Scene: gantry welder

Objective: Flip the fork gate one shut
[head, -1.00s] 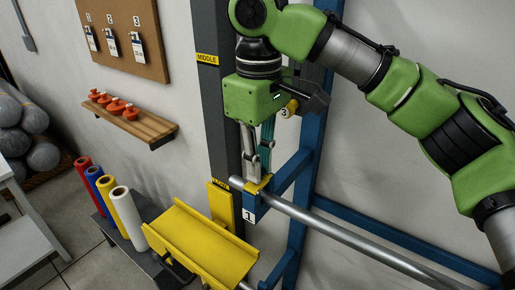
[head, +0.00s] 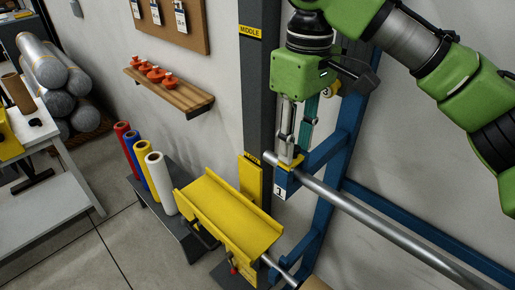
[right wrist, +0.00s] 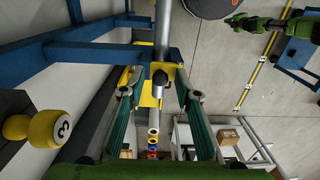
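The fork gate one is a small yellow piece (head: 291,161) on the blue fork marked 1 (head: 280,190), where a grey pipe (head: 365,218) rests. In the right wrist view the yellow piece (right wrist: 150,97) shows by the pipe (right wrist: 163,25), with a dark knob in front of it. I cannot tell how far the gate is swung. My right gripper (head: 293,157) points down at the gate. In the right wrist view its fingers (right wrist: 160,92) are spread, one on each side of the yellow piece, with gaps. A green arm, likely my left, shows small there; its gripper is unclear.
A yellow trough (head: 228,215) stands below and left of the fork. A blue frame (head: 345,125) and a dark post (head: 258,90) stand close by the gripper. A yellow knob marked 3 (right wrist: 43,127) is left of the fingers. Coloured rolls (head: 160,182) stand on a low shelf.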

